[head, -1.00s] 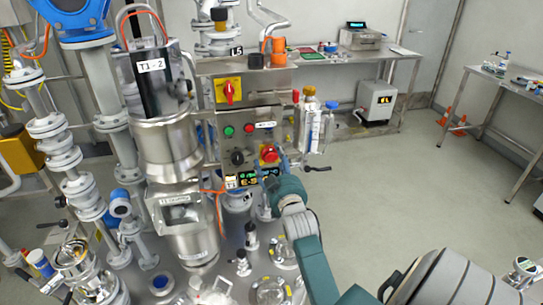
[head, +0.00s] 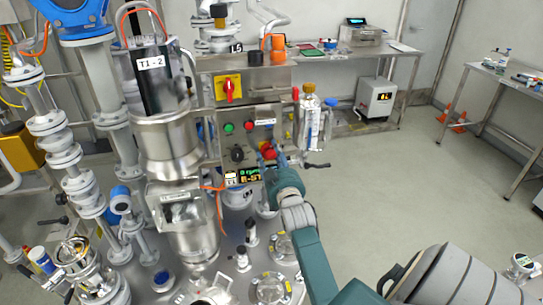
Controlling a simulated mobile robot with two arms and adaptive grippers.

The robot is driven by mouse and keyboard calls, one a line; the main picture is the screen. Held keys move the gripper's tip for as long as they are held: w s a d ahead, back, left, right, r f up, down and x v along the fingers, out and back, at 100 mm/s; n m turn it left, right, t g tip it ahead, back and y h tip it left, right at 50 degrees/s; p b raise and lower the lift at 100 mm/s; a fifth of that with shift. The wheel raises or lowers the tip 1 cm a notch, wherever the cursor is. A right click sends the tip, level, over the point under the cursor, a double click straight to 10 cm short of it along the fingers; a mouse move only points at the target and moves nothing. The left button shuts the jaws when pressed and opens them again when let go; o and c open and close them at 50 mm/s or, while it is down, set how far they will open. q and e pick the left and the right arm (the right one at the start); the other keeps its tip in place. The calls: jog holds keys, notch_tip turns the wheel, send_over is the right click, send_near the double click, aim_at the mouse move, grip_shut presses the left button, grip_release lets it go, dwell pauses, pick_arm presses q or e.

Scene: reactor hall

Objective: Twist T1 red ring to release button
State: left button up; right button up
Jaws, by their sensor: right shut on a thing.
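The red ring of the emergency-stop button (head: 266,149) is on the right part of the steel control panel (head: 244,112), partly hidden by my right gripper. My right gripper (head: 270,152) reaches up to it from below and is shut on it. The T1 label (head: 231,180) is at the panel's lower left, beside a small lit display (head: 249,174) whose text is partly readable. My left gripper is not in view.
Green (head: 228,128) and red (head: 249,126) small buttons, a black knob (head: 237,154) and a yellow-red switch (head: 229,88) are close by. A clear bottle (head: 309,120) stands right of the panel. Steel vessels and pipes crowd the left. The floor at right is open.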

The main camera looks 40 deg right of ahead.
jog(key=m+p, duration=0.1)
jog(key=m, duration=0.3)
jog(key=shift+m+p, duration=0.6)
jog(key=shift+m, duration=1.6)
jog(key=o, duration=1.2)
jog(key=shift+c, duration=0.2)
